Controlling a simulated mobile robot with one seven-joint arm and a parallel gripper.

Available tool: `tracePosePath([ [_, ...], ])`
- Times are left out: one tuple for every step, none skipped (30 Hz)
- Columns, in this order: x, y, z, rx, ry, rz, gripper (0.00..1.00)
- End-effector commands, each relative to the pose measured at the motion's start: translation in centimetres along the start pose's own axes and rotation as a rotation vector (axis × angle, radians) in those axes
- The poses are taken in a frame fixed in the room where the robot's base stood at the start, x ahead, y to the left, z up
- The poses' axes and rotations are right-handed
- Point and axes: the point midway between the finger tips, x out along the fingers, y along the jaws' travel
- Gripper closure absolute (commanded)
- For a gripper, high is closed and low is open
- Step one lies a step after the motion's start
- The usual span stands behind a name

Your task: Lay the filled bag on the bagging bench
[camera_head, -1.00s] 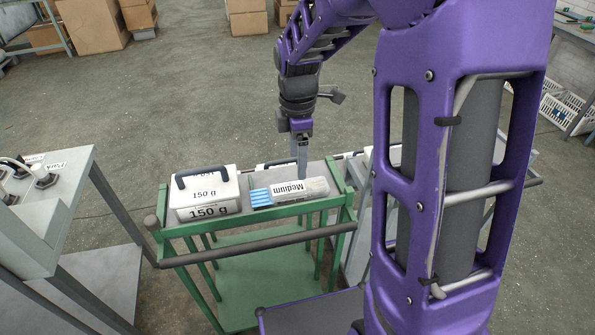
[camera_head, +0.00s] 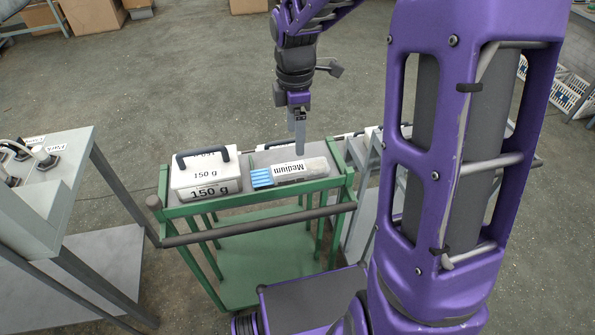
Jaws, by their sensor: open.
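A bag labelled "Medium" (camera_head: 314,170), greyish with blue strips at its left end, lies flat on the top of a green trolley (camera_head: 232,209). What fills it is too small to tell. My gripper (camera_head: 299,153) hangs pointing down just above and behind the bag. It is open and holds nothing; its fingers are seen nearly edge-on, so the gap between them hardly shows. No bench is labelled as the bagging bench in this view, and I cannot tell which one it is.
A grey bench (camera_head: 52,190) with a "Park" label stands at left. Crates (camera_head: 572,92) are at far right. Open floor lies behind the trolley.

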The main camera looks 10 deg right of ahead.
Motion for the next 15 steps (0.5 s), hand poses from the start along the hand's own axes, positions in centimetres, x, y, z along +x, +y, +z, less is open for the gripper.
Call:
tracePosePath([
  [1.3,-0.1,0.0,-0.001,0.001,-0.005,0.18],
  [1.8,-0.1,0.0,0.0,0.001,-0.005,0.18],
  [2.4,-0.1,-0.1,0.0,0.001,-0.004,0.18],
  [2.8,-0.1,-0.1,0.0,0.001,-0.003,0.18],
  [3.1,-0.1,-0.1,0.001,0.001,-0.003,0.18],
  [3.5,0.0,0.0,0.001,0.001,-0.002,0.18],
  [3.7,0.0,0.0,0.0,0.001,-0.001,0.18],
  [3.8,0.0,0.0,0.0,0.0,-0.001,0.18],
  [4.0,0.0,0.0,0.0,0.0,-0.001,0.18],
  [4.1,-0.1,0.0,0.0,0.0,-0.001,0.18],
  [4.3,-0.1,0.0,0.0,0.0,-0.002,0.18],
  [4.8,-0.1,0.1,0.0,0.0,-0.003,0.18],
  [5.2,-0.2,0.1,0.001,0.0,-0.003,0.18],
  [5.6,-0.2,0.2,0.001,0.0,-0.004,0.18],
  [6.3,-0.3,0.3,0.001,0.0,-0.004,0.18],
])
